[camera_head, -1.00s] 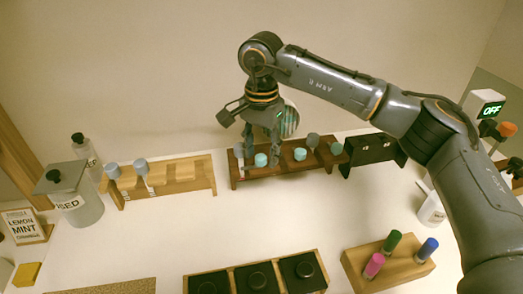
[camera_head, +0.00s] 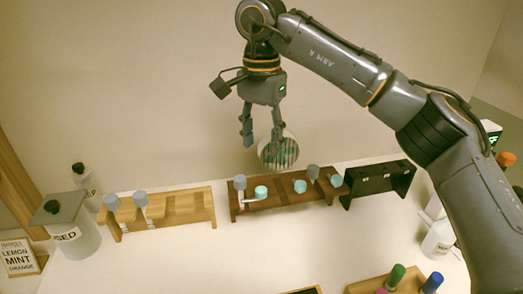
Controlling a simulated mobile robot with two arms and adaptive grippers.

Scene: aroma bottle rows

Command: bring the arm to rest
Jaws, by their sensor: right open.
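My right gripper (camera_head: 262,143) hangs from the arm that comes in from the right. Its two fingers point down, open and apart, with nothing between them. It is above the dark wooden rack (camera_head: 281,206), in front of the back wall. A round striped disc (camera_head: 278,152) shows behind the fingers. My left gripper is out of view.
A lighter wooden rack (camera_head: 180,208) with two grey-capped bottles stands left of the dark rack. A black rack (camera_head: 378,182) is on the right. A grey bin (camera_head: 72,235) stands at the far left. The white table (camera_head: 230,262) is clear in the middle front.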

